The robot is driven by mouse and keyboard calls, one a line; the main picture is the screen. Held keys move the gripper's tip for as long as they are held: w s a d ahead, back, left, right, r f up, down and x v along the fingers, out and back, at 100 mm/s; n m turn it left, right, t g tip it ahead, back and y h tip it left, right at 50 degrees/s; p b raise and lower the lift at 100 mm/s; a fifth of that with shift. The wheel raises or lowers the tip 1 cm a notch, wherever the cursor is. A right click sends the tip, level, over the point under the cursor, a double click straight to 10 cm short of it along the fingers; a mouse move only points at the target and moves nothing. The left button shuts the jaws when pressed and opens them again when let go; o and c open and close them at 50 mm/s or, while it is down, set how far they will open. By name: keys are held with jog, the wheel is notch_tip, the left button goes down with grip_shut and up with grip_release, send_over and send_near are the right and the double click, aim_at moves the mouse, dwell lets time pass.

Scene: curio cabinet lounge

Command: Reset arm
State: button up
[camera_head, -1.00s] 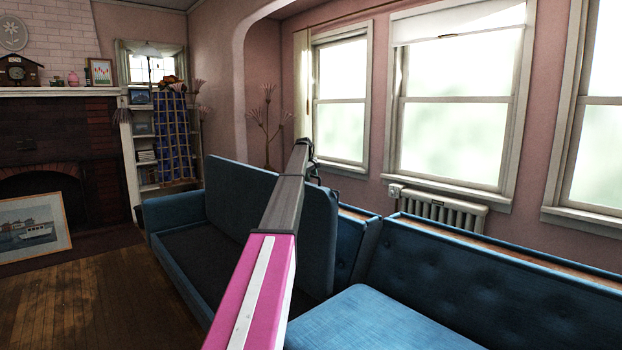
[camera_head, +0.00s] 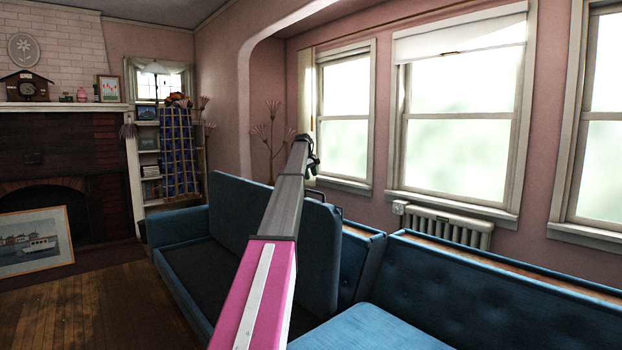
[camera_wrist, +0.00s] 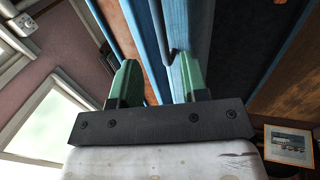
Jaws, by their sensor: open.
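My gripper (camera_wrist: 157,78) shows in the wrist view with its two green fingertips apart and nothing between them. Blue sofa parts and a dark bent handle or hook appear beyond the fingers; I cannot tell how far off they are. In the head view my arm, magenta then dark grey, reaches forward over the blue sofa (camera_head: 260,228). The gripper end (camera_head: 312,163) is small there and partly hidden by the arm.
A second blue sofa section (camera_head: 480,285) fills the lower right. A radiator (camera_head: 448,226) stands under the windows. A framed boat picture (camera_head: 35,243) leans by the fireplace at left. Wooden floor (camera_head: 100,310) is clear at lower left. A shelf (camera_head: 150,163) stands behind.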

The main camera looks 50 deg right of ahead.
dwell(0.3)
